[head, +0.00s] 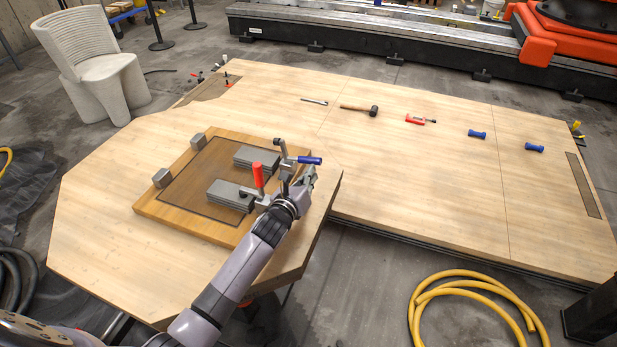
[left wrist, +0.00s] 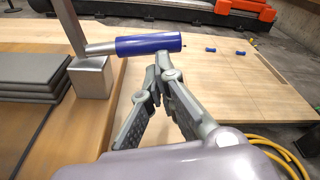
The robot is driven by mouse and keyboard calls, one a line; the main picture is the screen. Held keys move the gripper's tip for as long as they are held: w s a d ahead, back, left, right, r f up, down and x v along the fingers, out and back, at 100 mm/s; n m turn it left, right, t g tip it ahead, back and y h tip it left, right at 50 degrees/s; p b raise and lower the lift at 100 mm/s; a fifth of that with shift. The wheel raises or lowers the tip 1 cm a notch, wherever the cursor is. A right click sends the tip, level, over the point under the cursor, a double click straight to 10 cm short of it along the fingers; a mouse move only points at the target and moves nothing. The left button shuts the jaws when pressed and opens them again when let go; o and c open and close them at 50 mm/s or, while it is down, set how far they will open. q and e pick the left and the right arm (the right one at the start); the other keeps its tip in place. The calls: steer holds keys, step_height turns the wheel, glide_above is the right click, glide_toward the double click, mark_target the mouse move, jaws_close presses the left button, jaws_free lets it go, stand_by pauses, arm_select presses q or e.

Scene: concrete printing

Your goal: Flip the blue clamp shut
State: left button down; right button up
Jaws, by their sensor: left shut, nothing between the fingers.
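The blue clamp stands at the right edge of the wooden board, and its blue handle (head: 310,160) points out to the right, lying about level. In the left wrist view the blue handle (left wrist: 148,45) lies across the upper middle, joined by a metal bar to an upright arm above a grey block (left wrist: 92,77). My left gripper (head: 309,172) is shut and empty, just below the blue handle. In the left wrist view its fingertips (left wrist: 160,62) meet right at the handle's lower edge; I cannot tell whether they touch it. My right gripper is not in view.
A red-handled clamp (head: 258,176) stands upright beside my left wrist. Stacked grey plates (head: 230,195) lie on the wooden board (head: 185,223). A mallet (head: 360,109), a red tool (head: 420,119) and blue pieces (head: 477,134) lie on the long table, otherwise largely clear.

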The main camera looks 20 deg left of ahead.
mark_target(306, 163)
arm_select(q)
steer(key=shift+r, duration=0.25)
steer(key=r+n+p, duration=0.3)
steer(key=shift+a+r+n+h, duration=0.3)
steer(key=shift+a+r+n, duration=0.1)
steer(key=shift+r+p, duration=0.1)
steer(key=shift+p, duration=0.2)
stand_by(0.4)
